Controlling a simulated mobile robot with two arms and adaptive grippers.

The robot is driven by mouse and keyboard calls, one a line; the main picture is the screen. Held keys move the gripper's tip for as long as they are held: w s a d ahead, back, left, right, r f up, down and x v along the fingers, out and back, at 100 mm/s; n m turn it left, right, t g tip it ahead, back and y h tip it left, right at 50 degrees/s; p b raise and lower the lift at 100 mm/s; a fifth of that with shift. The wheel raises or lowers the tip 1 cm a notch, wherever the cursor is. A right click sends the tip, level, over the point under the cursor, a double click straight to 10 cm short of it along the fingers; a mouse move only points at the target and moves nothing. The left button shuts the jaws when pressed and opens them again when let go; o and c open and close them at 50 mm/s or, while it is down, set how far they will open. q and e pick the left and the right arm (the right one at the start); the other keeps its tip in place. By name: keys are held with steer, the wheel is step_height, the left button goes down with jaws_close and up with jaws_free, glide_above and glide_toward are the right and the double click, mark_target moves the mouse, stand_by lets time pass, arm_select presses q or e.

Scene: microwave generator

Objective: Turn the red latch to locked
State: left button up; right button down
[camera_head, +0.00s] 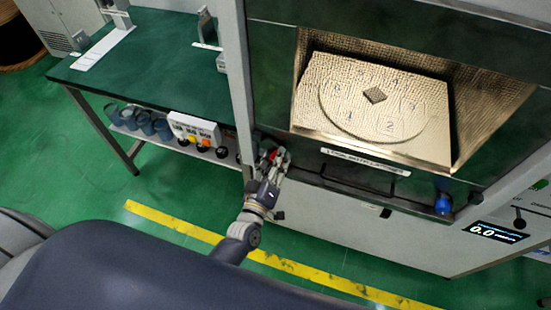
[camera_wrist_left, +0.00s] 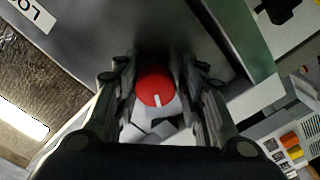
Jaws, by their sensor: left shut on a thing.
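The red latch (camera_wrist_left: 155,85) is a round red knob with a white mark, which points toward the bottom of the left wrist view. It is on the front of the microwave generator, left of the lit chamber. In the head view only a bit of red (camera_head: 272,155) shows between the fingers. My left gripper (camera_head: 275,161) is at the latch, with a finger on each side of it, shut on it. In the left wrist view the fingers of my left gripper (camera_wrist_left: 158,95) flank the knob. My right gripper is not in view.
A black bar handle (camera_head: 365,178) and a blue knob (camera_head: 443,204) are to the right. A green table (camera_head: 150,70) stands left, with a button box (camera_head: 195,130) below. Yellow tape (camera_head: 330,282) crosses the floor.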

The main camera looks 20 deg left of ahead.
arm_select(q)
steer(key=shift+w+r, duration=0.2)
steer(key=shift+r, duration=0.2)
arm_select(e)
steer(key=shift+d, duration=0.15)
arm_select(q)
steer(key=o, duration=0.8)
steer(key=shift+o, duration=0.4)
steer(key=shift+s+f, duration=0.15)
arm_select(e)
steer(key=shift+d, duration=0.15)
arm_select(q)
steer(key=s, duration=1.2)
steer(key=shift+a, duration=0.15)
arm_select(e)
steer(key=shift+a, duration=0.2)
